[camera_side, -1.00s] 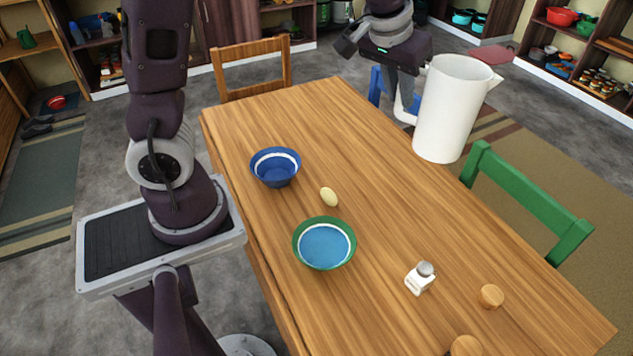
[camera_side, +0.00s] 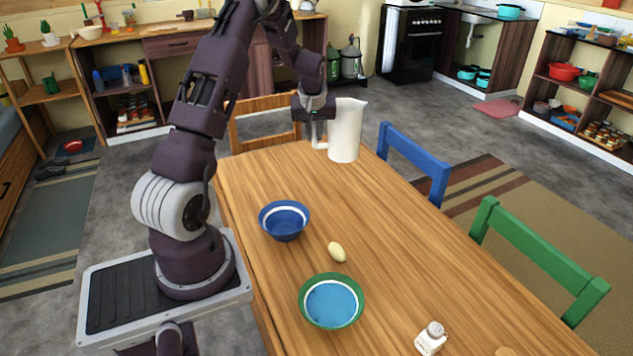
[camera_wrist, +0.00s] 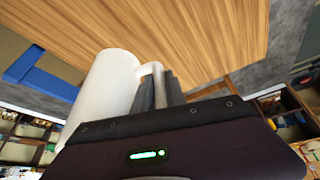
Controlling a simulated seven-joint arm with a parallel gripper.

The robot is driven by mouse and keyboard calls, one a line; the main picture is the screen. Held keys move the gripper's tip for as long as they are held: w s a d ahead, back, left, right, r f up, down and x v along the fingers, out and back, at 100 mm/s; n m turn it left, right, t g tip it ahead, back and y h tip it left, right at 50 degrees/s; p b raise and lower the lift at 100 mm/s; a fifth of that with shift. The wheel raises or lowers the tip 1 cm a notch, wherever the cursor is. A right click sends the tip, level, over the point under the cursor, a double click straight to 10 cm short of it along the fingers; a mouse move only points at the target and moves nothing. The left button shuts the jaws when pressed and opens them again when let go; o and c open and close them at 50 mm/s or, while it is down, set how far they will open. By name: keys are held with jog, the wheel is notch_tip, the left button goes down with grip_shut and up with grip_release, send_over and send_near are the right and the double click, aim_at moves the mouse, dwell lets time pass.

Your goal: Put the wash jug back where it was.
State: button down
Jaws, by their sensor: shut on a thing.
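The white wash jug (camera_side: 346,130) is at the far end of the wooden table (camera_side: 300,180), near the wooden chair. It looks upright, with its spout to the right and its handle to the left. My gripper (camera_side: 316,138) is shut on the jug's handle. In the wrist view the white jug (camera_wrist: 103,92) lies left of my gripper (camera_wrist: 160,88), and the handle runs to the fingers. I cannot tell whether the jug's base touches the table top.
A blue bowl (camera_side: 284,220), a pale egg-shaped thing (camera_side: 337,251), a green bowl (camera_side: 331,301) and a white shaker (camera_side: 431,338) stand nearer. A wooden chair (camera_side: 262,125), a blue chair (camera_side: 415,163) and a green chair (camera_side: 540,255) edge the table. The table's middle right is clear.

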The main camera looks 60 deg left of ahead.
jog(key=s+a+f+n, duration=0.2)
jog(key=s+a+f, duration=0.1)
jog(key=s+a, duration=0.25)
jog(key=shift+g+y, duration=0.3)
jog(key=shift+g, duration=0.1)
jog(key=f, duration=0.7)
jog(key=a+f, duration=0.1)
jog(key=f, duration=0.2)
jog(key=shift+w+a+f, duration=0.1)
jog(key=shift+w+f, duration=0.2)
jog(key=shift+f, duration=0.1)
jog(key=c, duration=1.4)
grip_release()
jog(key=shift+o, duration=0.2)
